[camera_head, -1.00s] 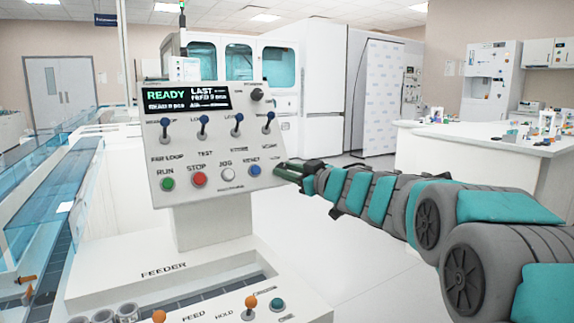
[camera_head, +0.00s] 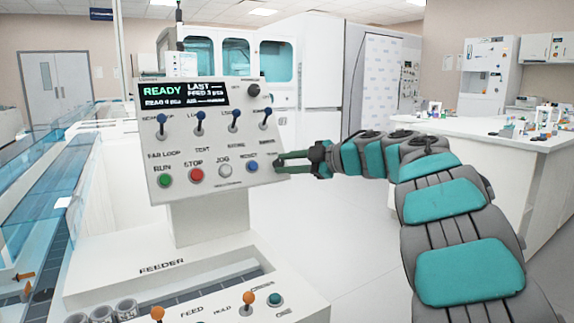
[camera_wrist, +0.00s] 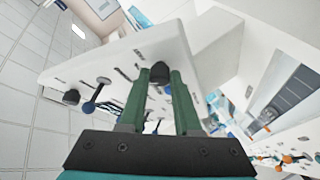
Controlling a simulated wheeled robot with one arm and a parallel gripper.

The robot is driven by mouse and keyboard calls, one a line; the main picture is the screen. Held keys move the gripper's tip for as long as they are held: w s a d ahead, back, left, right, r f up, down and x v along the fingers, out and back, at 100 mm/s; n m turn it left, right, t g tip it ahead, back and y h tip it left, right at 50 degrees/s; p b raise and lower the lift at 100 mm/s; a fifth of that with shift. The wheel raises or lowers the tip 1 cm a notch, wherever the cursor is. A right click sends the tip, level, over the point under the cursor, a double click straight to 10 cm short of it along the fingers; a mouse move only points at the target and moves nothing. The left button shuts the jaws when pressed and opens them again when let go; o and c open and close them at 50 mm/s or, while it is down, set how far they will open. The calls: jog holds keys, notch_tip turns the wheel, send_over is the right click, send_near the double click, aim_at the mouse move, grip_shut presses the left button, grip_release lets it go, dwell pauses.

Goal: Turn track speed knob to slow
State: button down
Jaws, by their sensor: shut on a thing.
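The control panel (camera_head: 215,150) is a white, tilted face with a READY display, levers, push buttons and a dark knob (camera_head: 253,90) at its upper right. My gripper (camera_head: 278,162) is at the panel's lower right edge, its green fingers pointing left. In the wrist view, a second dark knob (camera_wrist: 160,72) sits between the tips of the two green fingers (camera_wrist: 158,85), and the gripper is shut on it. The head view does not show this knob clearly, and its pointer and labels cannot be read. The upper knob also shows in the wrist view (camera_wrist: 71,97).
Blue-tipped levers (camera_head: 265,112) stand above a row of buttons, with the blue one (camera_head: 252,167) nearest my gripper. The feeder base (camera_head: 165,265) with orange-tipped levers (camera_head: 247,298) is below. A white bench (camera_head: 480,155) stands at right. The floor between is clear.

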jog(key=shift+f+n, duration=0.1)
jog(key=shift+n, duration=0.2)
dwell(0.4)
jog(key=c, duration=0.6)
grip_release()
jog(key=v, duration=0.8)
jog(key=shift+w+a, duration=0.1)
